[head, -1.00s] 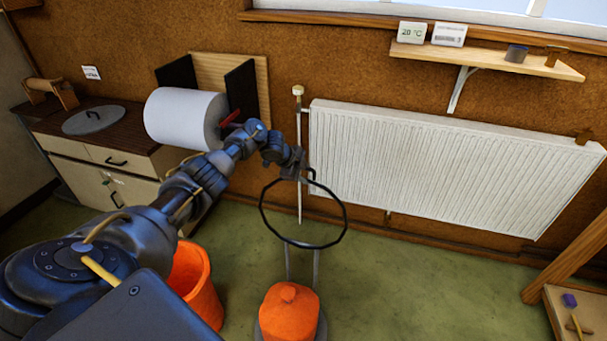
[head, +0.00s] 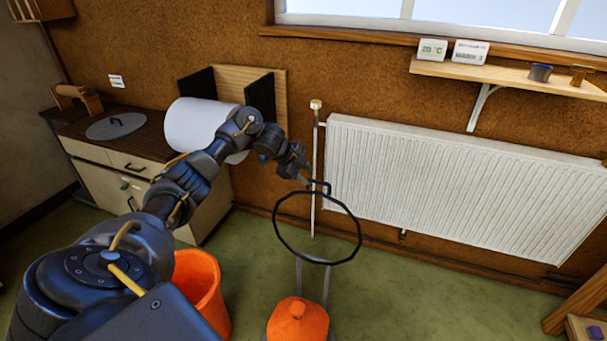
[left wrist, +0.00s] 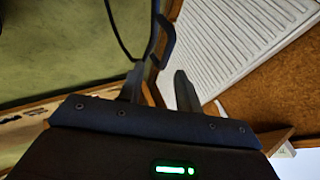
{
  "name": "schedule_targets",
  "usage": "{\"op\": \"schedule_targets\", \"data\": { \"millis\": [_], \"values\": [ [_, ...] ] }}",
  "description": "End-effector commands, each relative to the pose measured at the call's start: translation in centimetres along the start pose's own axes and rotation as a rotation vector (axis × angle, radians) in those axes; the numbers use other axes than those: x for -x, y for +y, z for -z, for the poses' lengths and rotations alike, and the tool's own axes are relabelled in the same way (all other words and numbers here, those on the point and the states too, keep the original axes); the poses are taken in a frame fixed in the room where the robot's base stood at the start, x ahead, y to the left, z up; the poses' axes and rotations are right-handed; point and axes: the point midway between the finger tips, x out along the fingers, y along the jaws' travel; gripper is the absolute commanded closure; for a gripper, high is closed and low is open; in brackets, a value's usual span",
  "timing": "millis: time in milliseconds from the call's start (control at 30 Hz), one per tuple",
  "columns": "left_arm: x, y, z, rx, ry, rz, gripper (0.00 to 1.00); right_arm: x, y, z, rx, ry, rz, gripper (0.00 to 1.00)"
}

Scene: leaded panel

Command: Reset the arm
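My left arm reaches from the lower left in the head view. Its gripper (head: 305,180) is beside the upper stem of a black hoop (head: 277,232). In the left wrist view my left gripper (left wrist: 158,78) has its two dark fingers apart, with a visible gap between them. The dark bent stem (left wrist: 165,38) of the hoop shows just beyond the fingertips; whether it touches a finger I cannot tell. My right gripper is not in view.
An orange bucket (head: 203,286) and an orange-topped object (head: 298,322) stand on the green floor below. A white radiator (head: 450,190) and a wooden shelf (head: 510,76) are on the wall. A paper roll (head: 190,126) hangs behind my arm, above a cabinet (head: 100,160).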

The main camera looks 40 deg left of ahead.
Motion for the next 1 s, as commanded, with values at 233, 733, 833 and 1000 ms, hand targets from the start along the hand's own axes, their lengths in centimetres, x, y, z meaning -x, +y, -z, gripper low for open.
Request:
{"op": "schedule_targets", "data": {
  "millis": [233, 733, 833, 1000],
  "values": [
    [0.8, 0.0, 0.0, 0.0, -0.001, 0.0, 0.66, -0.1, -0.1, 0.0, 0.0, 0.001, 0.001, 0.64],
    [0.1, 0.4, 0.1, 0.008, 0.004, -0.005, 0.66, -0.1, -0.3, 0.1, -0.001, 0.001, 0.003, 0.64],
    [-2.5, 2.0, 0.3, 0.048, 0.024, -0.019, 0.66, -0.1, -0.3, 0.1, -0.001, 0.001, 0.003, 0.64],
    [-11.4, 9.2, 0.7, 0.218, 0.072, -0.058, 0.66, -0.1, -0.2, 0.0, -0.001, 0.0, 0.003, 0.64]
  ]
}}
